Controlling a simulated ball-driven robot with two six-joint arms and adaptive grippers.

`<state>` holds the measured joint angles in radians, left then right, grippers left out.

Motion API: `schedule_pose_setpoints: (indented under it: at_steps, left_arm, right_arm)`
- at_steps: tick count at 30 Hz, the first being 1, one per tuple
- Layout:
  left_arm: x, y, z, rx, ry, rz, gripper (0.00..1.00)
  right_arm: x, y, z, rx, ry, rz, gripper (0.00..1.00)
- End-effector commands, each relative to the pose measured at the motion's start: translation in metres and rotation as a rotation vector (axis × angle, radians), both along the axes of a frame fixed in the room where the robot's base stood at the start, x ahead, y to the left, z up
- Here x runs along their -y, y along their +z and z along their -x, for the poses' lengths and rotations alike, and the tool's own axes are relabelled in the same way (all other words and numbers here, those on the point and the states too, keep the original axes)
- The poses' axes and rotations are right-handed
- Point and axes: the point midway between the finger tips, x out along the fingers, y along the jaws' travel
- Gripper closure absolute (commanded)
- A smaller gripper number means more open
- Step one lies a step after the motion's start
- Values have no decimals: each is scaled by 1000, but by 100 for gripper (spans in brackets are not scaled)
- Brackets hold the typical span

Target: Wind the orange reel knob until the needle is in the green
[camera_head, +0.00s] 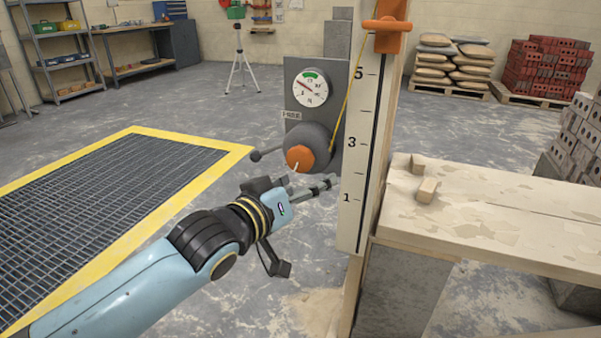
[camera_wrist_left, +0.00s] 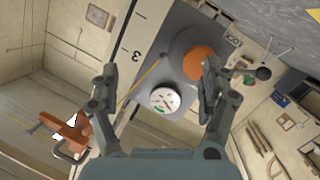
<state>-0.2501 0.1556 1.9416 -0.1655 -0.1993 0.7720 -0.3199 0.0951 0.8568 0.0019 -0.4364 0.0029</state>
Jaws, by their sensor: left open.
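The orange reel knob (camera_head: 299,158) with a white mark sits on the front of a grey drum (camera_head: 317,140) on a grey plate. Above it is a round white gauge (camera_head: 311,90) with a green band at the top. Its dark needle appears to point up and left, outside the green. My left gripper (camera_head: 314,187) is open and empty, just below and in front of the knob, apart from it. In the left wrist view, the knob (camera_wrist_left: 199,63) lies beside the right-hand finger and the gauge (camera_wrist_left: 163,100) shows between the fingers. My right gripper is out of view.
A numbered white board (camera_head: 362,140) stands right of the drum, with an orange clamp (camera_head: 388,28) and a yellow line. A black-balled lever (camera_head: 256,155) sticks out left of the drum. A plank bench (camera_head: 490,225) is at right. A yellow-edged floor grate (camera_head: 190,141) lies left.

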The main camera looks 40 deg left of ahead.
Motion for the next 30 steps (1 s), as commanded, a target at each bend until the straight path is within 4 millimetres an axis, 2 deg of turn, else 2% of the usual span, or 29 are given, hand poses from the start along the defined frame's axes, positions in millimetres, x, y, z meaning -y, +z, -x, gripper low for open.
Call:
schedule_pose_setpoints:
  at_steps: [1, 6, 10, 13, 17, 20, 30]
  left_arm:
    - [-9, -16, 1, -6, 21, -139, 20]
    - [-45, -8, 9, 24, 159, -545, 20]
    - [-50, -7, 13, 60, 189, -648, 20]
    - [-50, -15, 12, 58, 183, -652, 20]
    - [-51, -14, 6, 59, 182, -653, 20]
    - [-54, -12, -8, 61, 182, -651, 20]
    - [-70, -13, -72, 59, 182, -649, 20]
  right_arm:
    - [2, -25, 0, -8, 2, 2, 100]
    - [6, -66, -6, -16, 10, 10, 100]
    - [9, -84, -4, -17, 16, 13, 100]
    - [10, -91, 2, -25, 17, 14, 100]
    - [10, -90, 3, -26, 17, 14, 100]
    - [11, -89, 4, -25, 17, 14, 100]
    - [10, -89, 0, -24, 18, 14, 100]
